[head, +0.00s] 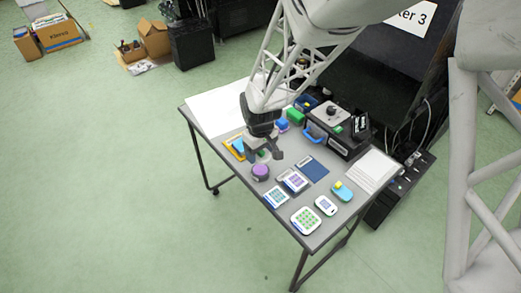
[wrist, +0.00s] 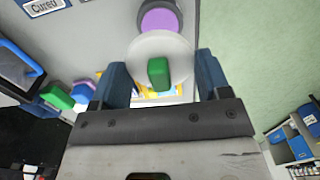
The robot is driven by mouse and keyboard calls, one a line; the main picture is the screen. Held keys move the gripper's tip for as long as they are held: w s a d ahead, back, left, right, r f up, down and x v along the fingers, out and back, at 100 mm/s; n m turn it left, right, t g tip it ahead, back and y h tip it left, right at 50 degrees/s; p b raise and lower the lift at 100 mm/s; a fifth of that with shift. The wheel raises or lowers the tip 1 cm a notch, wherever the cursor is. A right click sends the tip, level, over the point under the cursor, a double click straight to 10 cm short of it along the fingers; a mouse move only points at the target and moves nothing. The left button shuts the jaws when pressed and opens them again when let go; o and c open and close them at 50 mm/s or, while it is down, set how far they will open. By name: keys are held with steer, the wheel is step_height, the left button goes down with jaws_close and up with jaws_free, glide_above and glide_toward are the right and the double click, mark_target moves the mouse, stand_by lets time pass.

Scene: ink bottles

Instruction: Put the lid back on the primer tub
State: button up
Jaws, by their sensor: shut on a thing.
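The primer tub is most likely the round dark-rimmed tub with a purple top (head: 260,171) on the grey table; it also shows in the wrist view (wrist: 160,19). My gripper (head: 264,155) is just behind and above it in the head view. In the wrist view my gripper (wrist: 160,64) is shut on a pale round lid (wrist: 142,52) with a green grip on top. A blue finger stands at each side of the lid. The lid is apart from the table and overlaps the near edge of the tub in that view. Its underside is hidden.
Printed cards and pads (head: 305,219) cover the front of the table. A dark blue panel (head: 313,170) lies right of the tub. A black case with a blue handle (head: 315,132) and a green block (head: 295,116) stand behind. A card marked "Cured" (wrist: 42,7) lies left in the wrist view.

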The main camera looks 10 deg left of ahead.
mark_target(261, 169)
steer(key=shift+f, duration=2.95)
steer(key=shift+f, duration=0.2)
stand_by(0.3)
steer(key=o, duration=1)
steer(key=shift+r, duration=0.15)
steer(key=shift+r, duration=3.3)
